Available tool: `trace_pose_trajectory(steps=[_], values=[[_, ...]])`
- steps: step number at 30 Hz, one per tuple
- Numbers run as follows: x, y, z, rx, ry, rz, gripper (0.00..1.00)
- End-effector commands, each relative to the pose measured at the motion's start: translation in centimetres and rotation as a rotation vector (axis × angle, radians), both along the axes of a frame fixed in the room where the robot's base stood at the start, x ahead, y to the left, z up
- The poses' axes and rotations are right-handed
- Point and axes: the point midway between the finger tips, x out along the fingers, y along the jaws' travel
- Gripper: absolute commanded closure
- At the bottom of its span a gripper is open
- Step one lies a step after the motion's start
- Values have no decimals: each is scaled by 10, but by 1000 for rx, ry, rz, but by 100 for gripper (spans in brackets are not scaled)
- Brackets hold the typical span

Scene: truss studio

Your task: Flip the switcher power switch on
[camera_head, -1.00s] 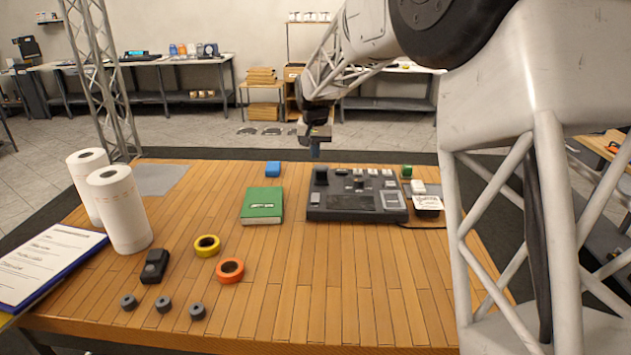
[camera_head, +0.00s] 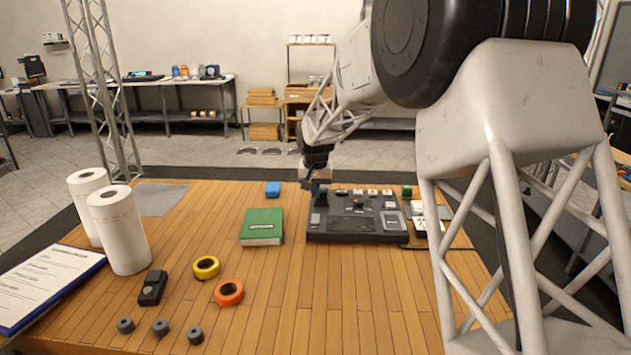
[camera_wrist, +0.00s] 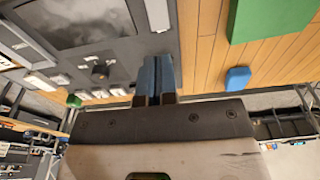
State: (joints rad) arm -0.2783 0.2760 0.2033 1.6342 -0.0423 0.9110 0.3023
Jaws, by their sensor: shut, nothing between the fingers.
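The dark grey switcher console (camera_head: 355,237) lies on the wooden table, right of centre in the head view. Its panel (camera_wrist: 108,45) fills the upper left of the wrist view, with a screen, a black knob (camera_wrist: 99,71) and pale keys. My gripper (camera_head: 317,196) is at the console's back left corner. Its blue-tipped fingers (camera_wrist: 157,78) are shut together with nothing between them, over the panel's edge in the wrist view. I cannot tell whether they touch the console. I cannot make out the power switch or its position; my gripper hides that corner.
A green book (camera_head: 262,227) and a blue box (camera_head: 273,189) lie left of the console. A small green object (camera_head: 407,191) and white items stand at its right. Paper rolls (camera_head: 118,230), tape rolls (camera_head: 229,292) and a clipboard (camera_head: 45,285) are further left.

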Motion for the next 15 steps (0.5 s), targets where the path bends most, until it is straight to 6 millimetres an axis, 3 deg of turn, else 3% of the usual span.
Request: trace_pose_trajectory(steps=[9,15], values=[[5,0,-48,-1,3,0,100],[8,0,-65,0,1,0,100]])
